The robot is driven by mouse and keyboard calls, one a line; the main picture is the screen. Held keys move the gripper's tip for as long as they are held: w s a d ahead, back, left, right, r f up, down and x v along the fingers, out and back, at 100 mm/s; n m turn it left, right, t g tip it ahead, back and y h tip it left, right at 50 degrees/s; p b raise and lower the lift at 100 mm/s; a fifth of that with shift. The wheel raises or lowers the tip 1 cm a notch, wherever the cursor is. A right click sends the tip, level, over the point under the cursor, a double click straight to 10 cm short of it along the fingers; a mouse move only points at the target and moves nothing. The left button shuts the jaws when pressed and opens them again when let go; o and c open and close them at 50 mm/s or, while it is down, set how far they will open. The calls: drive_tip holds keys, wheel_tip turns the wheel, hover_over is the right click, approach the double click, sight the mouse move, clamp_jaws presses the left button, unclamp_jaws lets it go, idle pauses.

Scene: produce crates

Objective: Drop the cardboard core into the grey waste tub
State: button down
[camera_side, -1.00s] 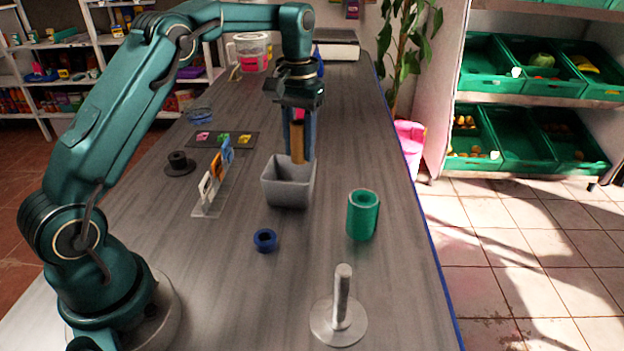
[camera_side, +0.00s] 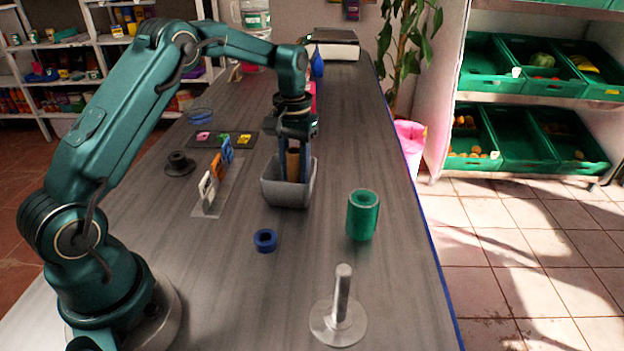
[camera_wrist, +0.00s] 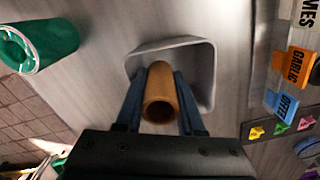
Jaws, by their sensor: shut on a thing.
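The cardboard core (camera_side: 293,164) is a brown tube, held upright between the blue fingers of my gripper (camera_side: 295,170). In the wrist view the core (camera_wrist: 160,95) shows its open end, with a finger on each side. The grey waste tub (camera_side: 287,194) stands on the table below my gripper. The core's lower end and the fingertips are inside the tub's opening, hidden by its front wall. The tub's rim (camera_wrist: 207,62) surrounds the core in the wrist view.
A green roll (camera_side: 362,214) stands right of the tub. A blue ring (camera_side: 265,240) lies in front, and a metal post on a round base (camera_side: 338,318) stands nearer. A card holder (camera_side: 211,190) and a black spool (camera_side: 179,164) are at left.

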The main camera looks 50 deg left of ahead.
drive_tip(key=shift+c, duration=2.2)
unclamp_jaws()
drive_tip(key=shift+r, duration=0.1)
drive_tip(key=shift+r, duration=2.5)
